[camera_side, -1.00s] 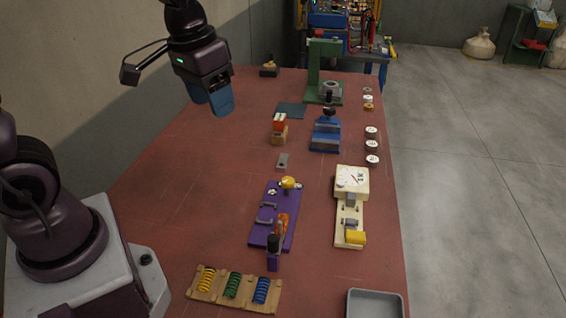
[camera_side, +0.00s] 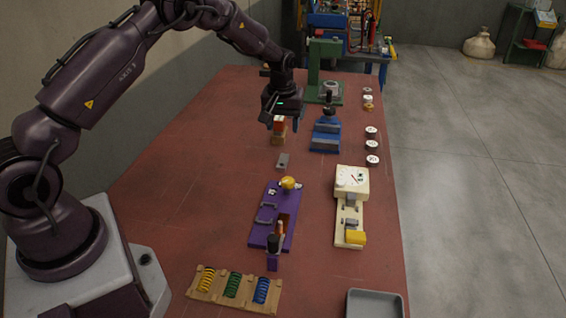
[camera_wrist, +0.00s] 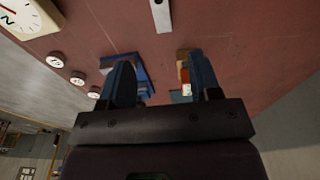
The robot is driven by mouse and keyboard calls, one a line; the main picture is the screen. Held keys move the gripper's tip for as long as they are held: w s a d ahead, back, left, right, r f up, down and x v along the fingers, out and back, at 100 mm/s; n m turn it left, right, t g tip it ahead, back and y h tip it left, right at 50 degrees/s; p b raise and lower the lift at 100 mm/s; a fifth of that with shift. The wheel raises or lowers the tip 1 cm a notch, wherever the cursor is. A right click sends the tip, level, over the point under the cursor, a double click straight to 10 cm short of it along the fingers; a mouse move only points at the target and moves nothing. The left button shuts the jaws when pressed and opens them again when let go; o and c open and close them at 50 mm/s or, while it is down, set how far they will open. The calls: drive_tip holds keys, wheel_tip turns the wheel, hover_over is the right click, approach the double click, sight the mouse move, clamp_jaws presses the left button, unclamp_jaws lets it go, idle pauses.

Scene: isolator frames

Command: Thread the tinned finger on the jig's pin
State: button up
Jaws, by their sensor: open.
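A small grey metal plate with a hole (camera_side: 283,160), which looks like the tinned finger, lies flat on the red bench. It also shows at the top of the wrist view (camera_wrist: 162,15). The purple jig (camera_side: 264,226) lies nearer the camera, with a yellow knob at its far end, grey handles and an orange-brown upright part at its near end. I cannot tell which part is the pin. My gripper (camera_side: 280,123) is above the bench, beyond the plate. In the wrist view its blue fingers (camera_wrist: 160,78) are spread, with nothing held between them.
A red-and-wood block (camera_side: 279,137) stands close below my gripper. A blue stepped block (camera_side: 325,137) is to its right, and a green press (camera_side: 316,70) behind. A cream dial gauge (camera_side: 351,180), spring rack (camera_side: 233,290) and grey tray (camera_side: 376,303) are nearer. The bench's left side is clear.

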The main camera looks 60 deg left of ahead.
hover_over(283, 161)
wheel_tip(283, 161, down, 6)
drive_tip(key=shift+d+f, duration=0.15)
drive_tip(key=shift+f, duration=0.1)
drive_tip(key=shift+a+f, duration=0.2)
drive_tip(key=shift+f, duration=2.5)
clamp_jaws()
